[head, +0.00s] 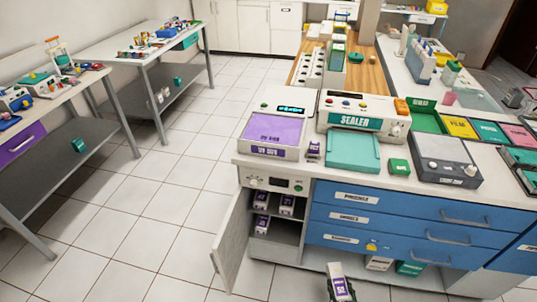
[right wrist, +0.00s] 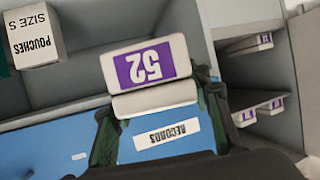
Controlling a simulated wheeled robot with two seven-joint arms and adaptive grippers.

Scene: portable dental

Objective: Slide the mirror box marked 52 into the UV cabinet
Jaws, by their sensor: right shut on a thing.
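The mirror box marked 52 (right wrist: 150,66) is white with a purple label. It is held between the two fingers of my right gripper (right wrist: 155,105), which is shut on it. In the head view my right gripper (head: 341,288) is low at the bottom edge, in front of the drawer unit and right of the UV cabinet (head: 275,183). The cabinet's door (head: 230,240) stands open to the left. Inside are several similar boxes (head: 262,199) on two levels. The cabinet's interior (right wrist: 270,75) also shows at the right of the wrist view. My left gripper is not in view.
Blue drawers (head: 375,220) are right of the cabinet, with an open shelf below them holding a white box marked pouches (right wrist: 33,38). The worktop above carries a sealer (head: 355,122) and a purple-topped device (head: 275,130). The tiled floor left of the open door is clear.

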